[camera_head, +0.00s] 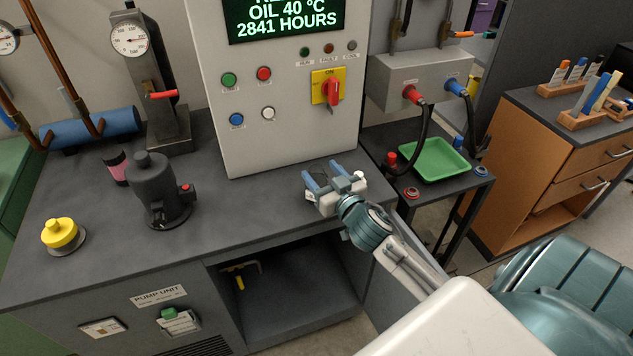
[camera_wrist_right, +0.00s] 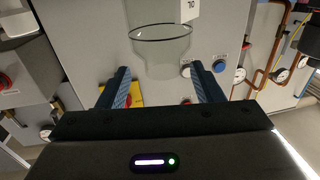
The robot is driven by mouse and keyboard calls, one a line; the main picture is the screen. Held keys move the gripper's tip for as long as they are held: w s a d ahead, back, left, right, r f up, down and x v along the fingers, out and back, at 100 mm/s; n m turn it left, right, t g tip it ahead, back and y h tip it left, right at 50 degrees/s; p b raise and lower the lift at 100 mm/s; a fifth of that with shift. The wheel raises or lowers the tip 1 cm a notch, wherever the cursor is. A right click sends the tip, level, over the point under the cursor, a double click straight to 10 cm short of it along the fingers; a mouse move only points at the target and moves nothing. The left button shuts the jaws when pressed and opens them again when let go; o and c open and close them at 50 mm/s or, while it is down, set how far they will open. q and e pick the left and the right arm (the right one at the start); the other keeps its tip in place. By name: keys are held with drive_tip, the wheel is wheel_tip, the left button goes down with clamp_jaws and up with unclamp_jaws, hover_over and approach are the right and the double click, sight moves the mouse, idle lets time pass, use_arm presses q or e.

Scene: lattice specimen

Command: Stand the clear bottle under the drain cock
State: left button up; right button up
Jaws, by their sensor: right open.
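The clear bottle (camera_wrist_right: 160,55) shows in the right wrist view, upside down in that picture, with a white label at its side. Its narrower part lies between or just beyond my right fingertips; I cannot tell which. In the head view it is hardly visible at my right gripper (camera_head: 325,175), which is open above the bench in front of the control panel. The open fingers also show in the wrist view (camera_wrist_right: 160,75). A red lever (camera_head: 163,94), possibly the drain cock, sticks out of a dark column with a dial. My left gripper is out of view.
A dark pump (camera_head: 160,195), a pink-labelled container (camera_head: 116,167) and a yellow knob (camera_head: 60,234) stand on the bench's left. The control panel (camera_head: 290,110) rises behind. A green tray (camera_head: 434,160) is at right. The bench between pump and gripper is clear.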

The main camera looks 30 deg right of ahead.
drive_tip(key=w+p, duration=0.2)
drive_tip(key=w, duration=0.2)
drive_tip(key=shift+w+r+p, duration=0.1)
drive_tip(key=shift+w+p, duration=0.1)
drive_tip(key=shift+p, duration=0.15)
drive_tip(key=shift+w, duration=0.2)
drive_tip(key=c, duration=1.3)
